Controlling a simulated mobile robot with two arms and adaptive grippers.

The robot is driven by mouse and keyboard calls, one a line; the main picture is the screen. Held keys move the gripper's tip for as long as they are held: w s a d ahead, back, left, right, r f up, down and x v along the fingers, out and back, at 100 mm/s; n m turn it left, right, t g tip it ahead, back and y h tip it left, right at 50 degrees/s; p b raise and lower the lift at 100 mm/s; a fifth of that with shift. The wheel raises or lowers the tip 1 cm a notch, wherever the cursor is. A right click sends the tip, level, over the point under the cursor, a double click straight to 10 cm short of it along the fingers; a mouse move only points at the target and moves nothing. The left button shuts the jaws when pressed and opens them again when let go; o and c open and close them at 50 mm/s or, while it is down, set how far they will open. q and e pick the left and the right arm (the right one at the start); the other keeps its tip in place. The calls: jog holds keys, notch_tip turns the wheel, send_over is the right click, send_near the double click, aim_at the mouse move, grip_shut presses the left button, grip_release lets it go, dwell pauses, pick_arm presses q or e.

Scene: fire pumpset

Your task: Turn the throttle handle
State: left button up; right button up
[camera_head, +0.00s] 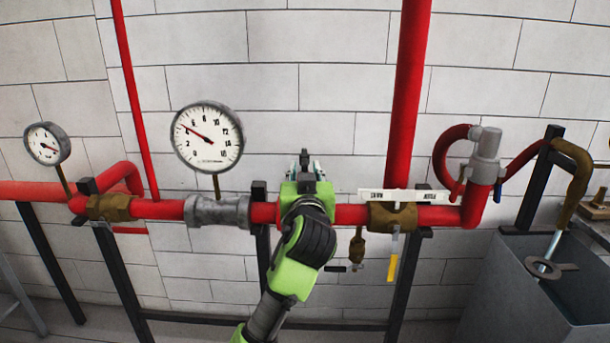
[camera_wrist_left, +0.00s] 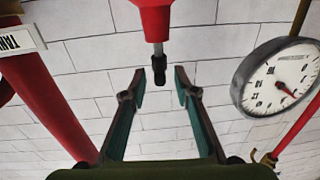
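My left gripper (camera_head: 305,165) is in front of the horizontal red pipe (camera_head: 165,210), right of the large gauge, and hides part of it. In the left wrist view the left gripper (camera_wrist_left: 159,74) is open, with a clear gap between its fingers. A short grey stem with a black tip (camera_wrist_left: 158,65) comes out of a red fitting (camera_wrist_left: 152,18). The tip appears near the fingertips, in line with the gap; contact is not visible. It may be the throttle handle, but I cannot tell. My right gripper is not in view.
A large gauge (camera_head: 207,137) and a smaller gauge (camera_head: 47,144) stand above the pipe. A thick red riser (camera_head: 408,90) and a brass valve (camera_head: 393,216) are at right. A yellow lever (camera_head: 392,268) hangs below. A grey tank (camera_head: 520,290) stands at far right.

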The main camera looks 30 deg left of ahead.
pick_arm(q)
jog(key=shift+v, duration=1.2)
